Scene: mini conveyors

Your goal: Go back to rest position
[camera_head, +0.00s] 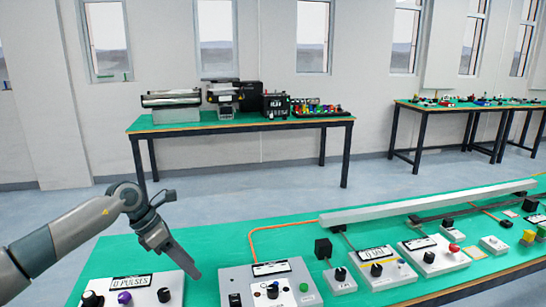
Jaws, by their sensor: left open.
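My left gripper (168,252) comes in from the left on its grey arm. It hangs in front of the green workbench (212,245), pointing down and to the right, open, with nothing seen between its fingers. Its tip shows just above the gap between the white "0 PULSES" box (133,290) and a grey control box (268,285); I cannot tell how high it is above the bench. My right gripper is not in view.
Several boxes with knobs line the bench, including a white "0 MM" box (378,265). A long pale rail (425,202) runs behind them. A far table (240,125) holds machines; another table (470,106) stands at right. Open floor lies between.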

